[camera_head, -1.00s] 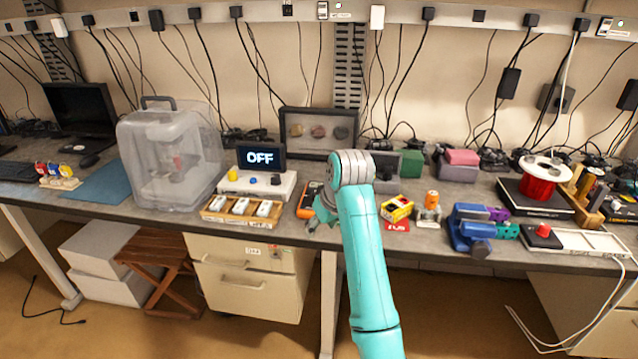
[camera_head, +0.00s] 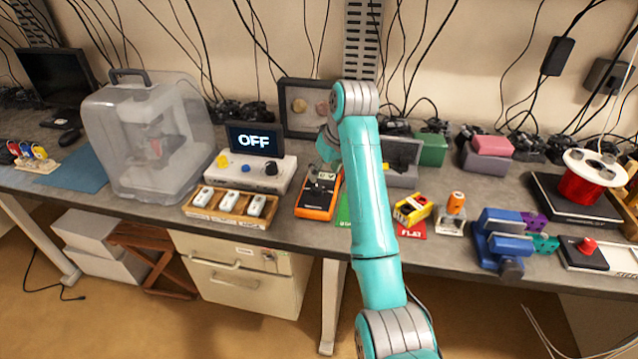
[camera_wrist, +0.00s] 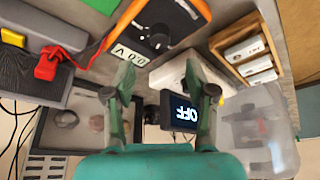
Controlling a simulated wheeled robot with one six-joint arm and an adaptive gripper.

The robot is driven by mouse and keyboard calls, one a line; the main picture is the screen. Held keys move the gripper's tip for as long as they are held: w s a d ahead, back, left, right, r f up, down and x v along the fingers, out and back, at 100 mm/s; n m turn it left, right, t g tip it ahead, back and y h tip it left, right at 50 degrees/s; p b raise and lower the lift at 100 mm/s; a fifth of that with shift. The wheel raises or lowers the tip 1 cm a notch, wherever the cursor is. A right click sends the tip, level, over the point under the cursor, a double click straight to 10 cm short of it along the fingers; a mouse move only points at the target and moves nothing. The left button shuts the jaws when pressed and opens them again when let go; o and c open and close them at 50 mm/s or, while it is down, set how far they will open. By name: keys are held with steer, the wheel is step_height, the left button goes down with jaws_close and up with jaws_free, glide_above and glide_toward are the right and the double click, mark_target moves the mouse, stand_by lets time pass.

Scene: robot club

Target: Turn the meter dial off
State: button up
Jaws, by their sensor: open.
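The meter (camera_head: 318,196) is an orange-edged handheld unit with a black face, lying on the bench left of my arm in the head view. In the wrist view the meter (camera_wrist: 155,25) is at the top, with a round black dial (camera_wrist: 160,42) and a small pale display that seems to read 0.0 V. My gripper (camera_wrist: 167,88) is open and empty, its two fingers apart and not on the dial. In the head view my gripper (camera_head: 327,150) is mostly hidden by my arm, above the bench behind the meter. The dial's pointer setting is too small to tell.
A white console (camera_head: 243,173) with knobs and a screen (camera_head: 254,140) reading OFF stands left of the meter. A wooden tray (camera_head: 228,208) of white switches is in front of it. A yellow-black item (camera_head: 411,209) and a blue vise (camera_head: 500,238) are to the right.

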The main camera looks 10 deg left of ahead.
mark_target(317, 188)
steer(key=x, duration=0.8)
steer(key=shift+f, duration=0.1)
jaws_close()
